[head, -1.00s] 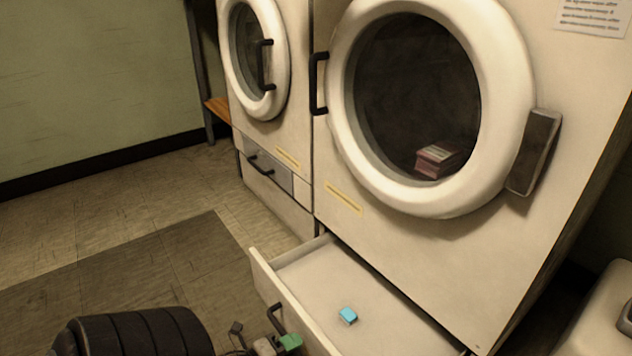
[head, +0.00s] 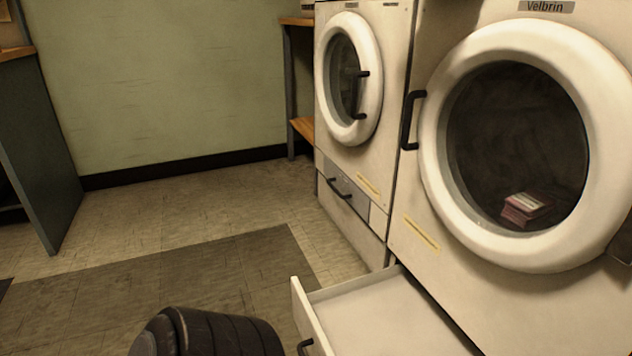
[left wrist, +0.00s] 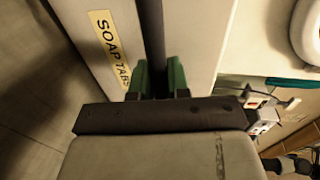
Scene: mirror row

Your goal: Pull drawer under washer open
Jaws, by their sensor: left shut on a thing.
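The drawer (head: 380,325) under the right-hand washer (head: 415,205) stands pulled out, its pale inside showing in the head view. Its dark handle (head: 306,346) shows at the bottom edge there. The green fingertips of my left gripper (left wrist: 156,80) are shut on the dark handle bar (left wrist: 150,35). My left gripper is outside the head view. My right gripper is not in view.
A second washer (head: 390,110) stands to the left, its drawer (head: 345,192) shut. A boxy item (head: 524,208) shows behind the right washer's round door. A dark mat (head: 200,280) lies on the tiled floor, which is clear left of the drawer. A grey-green desk side (head: 38,150) stands far left.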

